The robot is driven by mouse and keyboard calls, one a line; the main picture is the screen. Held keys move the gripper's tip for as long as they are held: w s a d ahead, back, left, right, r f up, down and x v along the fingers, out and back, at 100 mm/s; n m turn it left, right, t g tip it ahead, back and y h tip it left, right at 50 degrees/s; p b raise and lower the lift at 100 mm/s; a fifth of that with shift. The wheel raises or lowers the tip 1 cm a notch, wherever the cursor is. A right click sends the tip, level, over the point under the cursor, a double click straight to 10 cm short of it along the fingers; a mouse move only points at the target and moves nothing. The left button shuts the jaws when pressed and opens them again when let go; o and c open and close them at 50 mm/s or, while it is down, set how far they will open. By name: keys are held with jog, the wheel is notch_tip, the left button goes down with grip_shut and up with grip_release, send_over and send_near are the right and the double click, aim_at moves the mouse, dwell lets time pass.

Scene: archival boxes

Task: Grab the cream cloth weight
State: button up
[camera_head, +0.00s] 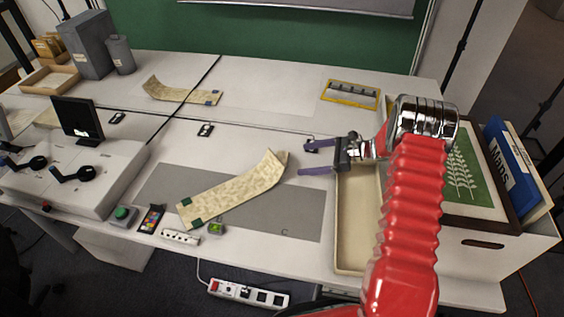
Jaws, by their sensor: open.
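My gripper (314,157) is open and empty, its two purple fingers pointing left above the white table. A mottled cream strip (232,193) lies on the grey mat, left of and below the gripper in the picture. Its right end curls up, and green pieces sit at the corners of its left end. A second cream strip (180,93) lies at the back left, its left end curled up and dark pieces at its right end. I cannot make out for sure which thing is the cream cloth weight; part of the table behind my arm is hidden.
A cream tray (352,255) lies partly behind my red arm. A white box (490,258) with folders stands at the right. A yellow-framed item (352,93) lies at the back. A green button (122,214) and small devices line the front edge. The mat's right part is clear.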

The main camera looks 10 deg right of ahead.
aim_at(288, 160)
jog(key=shift+x, duration=1.05)
jog(key=shift+a, duration=0.1)
jog(key=shift+x, duration=2.55)
jog(key=shift+w, duration=0.1)
jog(key=shift+c, duration=0.4)
jog(key=shift+r, duration=0.1)
jog(key=c, duration=1.4)
